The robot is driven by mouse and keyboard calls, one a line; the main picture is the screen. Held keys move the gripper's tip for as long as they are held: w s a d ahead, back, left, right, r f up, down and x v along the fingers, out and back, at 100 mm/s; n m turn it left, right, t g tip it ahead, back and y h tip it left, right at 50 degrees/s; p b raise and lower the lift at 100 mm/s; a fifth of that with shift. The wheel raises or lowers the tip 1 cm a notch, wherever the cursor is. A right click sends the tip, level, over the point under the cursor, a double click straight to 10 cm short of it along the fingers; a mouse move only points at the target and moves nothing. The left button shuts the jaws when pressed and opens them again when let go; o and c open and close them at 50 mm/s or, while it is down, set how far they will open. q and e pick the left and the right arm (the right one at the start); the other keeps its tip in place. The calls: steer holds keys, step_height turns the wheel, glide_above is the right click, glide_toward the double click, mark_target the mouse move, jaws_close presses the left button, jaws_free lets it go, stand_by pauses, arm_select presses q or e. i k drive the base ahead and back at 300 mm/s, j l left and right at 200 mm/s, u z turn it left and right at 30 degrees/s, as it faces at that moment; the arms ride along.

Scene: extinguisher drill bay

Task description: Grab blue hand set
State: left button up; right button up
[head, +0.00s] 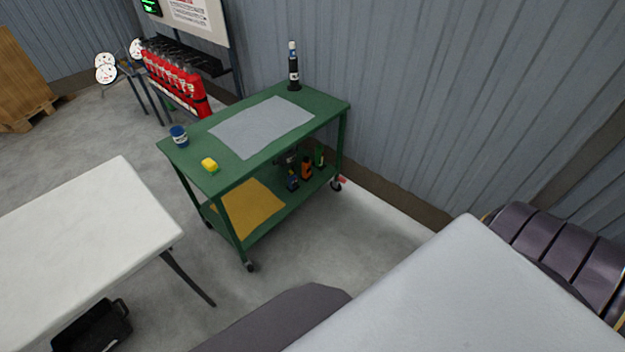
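A small dark blue upright item (292,181), which looks like the blue hand set, stands on the lower shelf of a green wheeled cart (180,160). An orange upright item (306,168) and a green one (320,157) stand in a row to its right. A dark object (287,158) sits just above and behind the blue one; its shape is unclear. The cart's top edge is close above this row. Neither of my grippers is in view.
A white table (80,240) stands at left. Red extinguishers (178,82) stand behind. Floor before the cart is clear.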

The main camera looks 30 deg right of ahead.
mark_target(292, 185)
steer(key=z, duration=0.9)
